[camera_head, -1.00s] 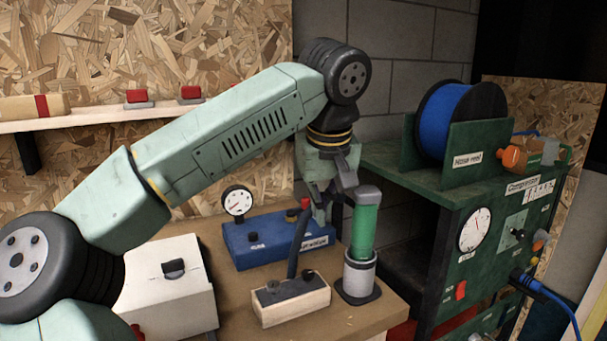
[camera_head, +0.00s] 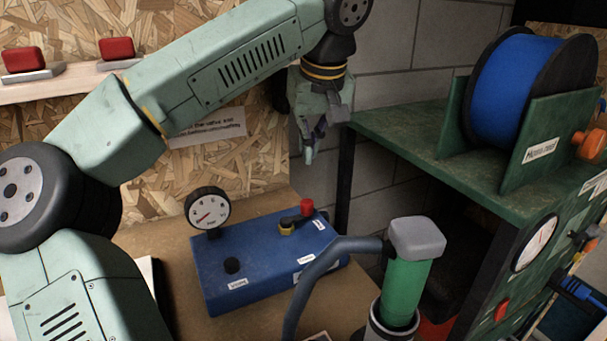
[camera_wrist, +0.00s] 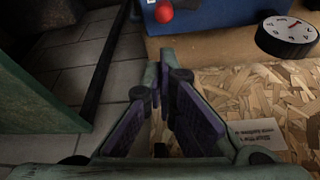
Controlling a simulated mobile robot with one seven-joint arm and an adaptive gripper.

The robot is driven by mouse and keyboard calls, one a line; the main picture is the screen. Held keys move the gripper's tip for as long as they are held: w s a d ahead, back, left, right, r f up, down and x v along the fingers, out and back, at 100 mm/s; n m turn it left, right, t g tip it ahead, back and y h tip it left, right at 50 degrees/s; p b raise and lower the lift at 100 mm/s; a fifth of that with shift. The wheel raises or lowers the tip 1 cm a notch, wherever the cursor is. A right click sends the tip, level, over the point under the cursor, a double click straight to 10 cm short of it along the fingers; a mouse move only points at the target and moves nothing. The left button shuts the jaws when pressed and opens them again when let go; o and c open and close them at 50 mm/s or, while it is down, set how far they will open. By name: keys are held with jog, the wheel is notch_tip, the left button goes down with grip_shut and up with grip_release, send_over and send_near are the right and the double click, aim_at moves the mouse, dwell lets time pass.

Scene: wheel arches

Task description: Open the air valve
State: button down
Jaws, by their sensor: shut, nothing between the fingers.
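The air valve (camera_head: 290,225) is on top of a blue box (camera_head: 225,265), near its right rear end. It has a brass body and a lever with a red end (camera_head: 307,207). In the wrist view the red end (camera_wrist: 164,12) shows at the top edge, on the blue box (camera_wrist: 205,14). My gripper (camera_head: 309,157) points down, above and behind the valve in the head view, not touching it. Its fingertips (camera_wrist: 160,70) are together with nothing held, over the gap between bench and green cabinet in the wrist view.
A white gauge (camera_head: 208,212) stands at the box's left rear. A green cylinder with a grey cap (camera_head: 417,238) and a hose stands at the front right. The green cabinet (camera_head: 440,160) with a blue hose reel (camera_head: 515,90) is at the right. A chipboard wall (camera_head: 225,175) is behind.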

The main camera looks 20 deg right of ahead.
jog(key=shift+s, duration=0.15)
jog(key=p+x, duration=0.1)
jog(key=x, duration=0.9)
jog(key=shift+p, duration=0.35)
